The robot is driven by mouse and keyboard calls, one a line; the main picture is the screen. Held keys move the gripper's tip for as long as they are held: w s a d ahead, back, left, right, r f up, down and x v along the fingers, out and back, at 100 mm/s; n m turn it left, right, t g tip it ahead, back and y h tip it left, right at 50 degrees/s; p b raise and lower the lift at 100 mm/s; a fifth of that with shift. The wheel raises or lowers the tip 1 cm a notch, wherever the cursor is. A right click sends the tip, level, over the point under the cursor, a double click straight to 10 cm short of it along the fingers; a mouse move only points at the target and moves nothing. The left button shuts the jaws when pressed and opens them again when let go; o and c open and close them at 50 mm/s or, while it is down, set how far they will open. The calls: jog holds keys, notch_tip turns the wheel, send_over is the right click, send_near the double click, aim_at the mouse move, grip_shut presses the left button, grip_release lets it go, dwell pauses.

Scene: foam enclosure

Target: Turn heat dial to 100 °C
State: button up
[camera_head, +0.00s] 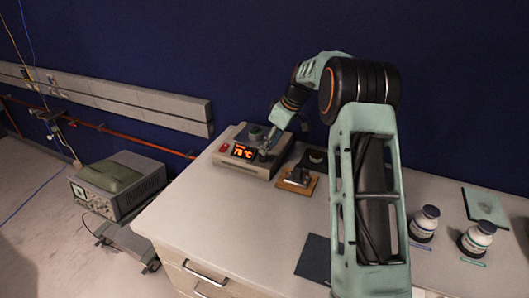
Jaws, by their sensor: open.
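The heating device (231,160) is a grey box at the back left part of the bench. Its orange display (242,151) seems to read 75 °C; the digits are small. The gripper (265,151) reaches down to the front of the device, just right of the display. It is open, with its fingers at or very near the place where the heat dial appears to sit. The dial itself is mostly hidden by the fingers, and I cannot tell whether they touch it. A red button (223,148) is left of the display. A round greenish part (256,132) sits on top.
A small brown stand (297,181) and a dark round item (315,158) are close right of the device. Two white jars (427,217) (479,236) stand further right. The bench front left (190,215) is clear. An instrument (117,187) stands on a cart left of the bench.

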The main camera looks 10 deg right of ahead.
aim_at(263, 157)
jog(key=shift+p+x, duration=0.35)
jog(key=shift+x, duration=2.4)
grip_shut()
